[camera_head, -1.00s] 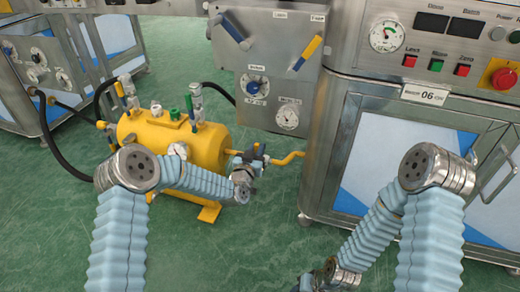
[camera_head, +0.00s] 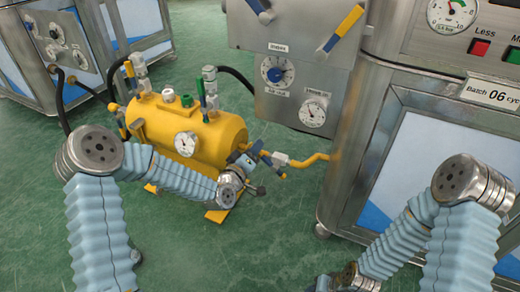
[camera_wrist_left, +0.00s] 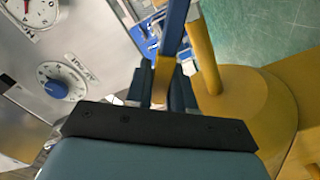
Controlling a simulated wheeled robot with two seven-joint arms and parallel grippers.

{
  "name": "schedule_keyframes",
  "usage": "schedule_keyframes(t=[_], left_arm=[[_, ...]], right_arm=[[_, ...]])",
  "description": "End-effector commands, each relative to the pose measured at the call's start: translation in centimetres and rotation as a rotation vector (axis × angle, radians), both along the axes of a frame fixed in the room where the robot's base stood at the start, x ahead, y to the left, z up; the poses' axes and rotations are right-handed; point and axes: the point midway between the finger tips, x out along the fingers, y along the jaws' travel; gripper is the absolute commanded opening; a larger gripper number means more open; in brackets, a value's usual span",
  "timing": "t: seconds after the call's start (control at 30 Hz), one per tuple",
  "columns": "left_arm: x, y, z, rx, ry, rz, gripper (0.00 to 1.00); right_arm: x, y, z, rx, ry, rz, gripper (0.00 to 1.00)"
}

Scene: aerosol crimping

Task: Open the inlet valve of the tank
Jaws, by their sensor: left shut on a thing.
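The yellow tank (camera_head: 222,135) stands on the floor, with a pressure gauge on its front and valves on top. A yellow pipe with a metal valve (camera_head: 281,160) runs from its right end to the steel cabinet. My left gripper (camera_wrist_left: 162,88) is shut on the yellow end of a blue and yellow lever (camera_wrist_left: 177,28). In the left wrist view, the lever lies roughly along the yellow pipe (camera_wrist_left: 206,52). In the head view the left gripper sits by the tank's right end, and my wrist partly hides it. My right gripper is out of view.
A steel panel (camera_head: 294,65) with a blue dial, gauge and levers hangs behind the tank. The steel cabinet (camera_head: 347,155) stands to the right. Black hoses run behind and left of the tank. Green floor in front is clear.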

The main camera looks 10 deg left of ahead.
Motion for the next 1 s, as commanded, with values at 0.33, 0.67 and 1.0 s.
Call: schedule_keyframes(t=[0.33,0.67,1.0], left_arm=[[0.4,1.4,-2.6,-0.305,0.102,0.002,0.00],[0.6,1.8,-4.6,-0.527,0.175,0.001,0.00],[0.6,1.8,-5.5,-0.628,0.206,0.001,0.00]], right_arm=[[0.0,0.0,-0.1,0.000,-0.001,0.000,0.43],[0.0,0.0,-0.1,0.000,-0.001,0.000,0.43],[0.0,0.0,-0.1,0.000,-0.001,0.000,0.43]])
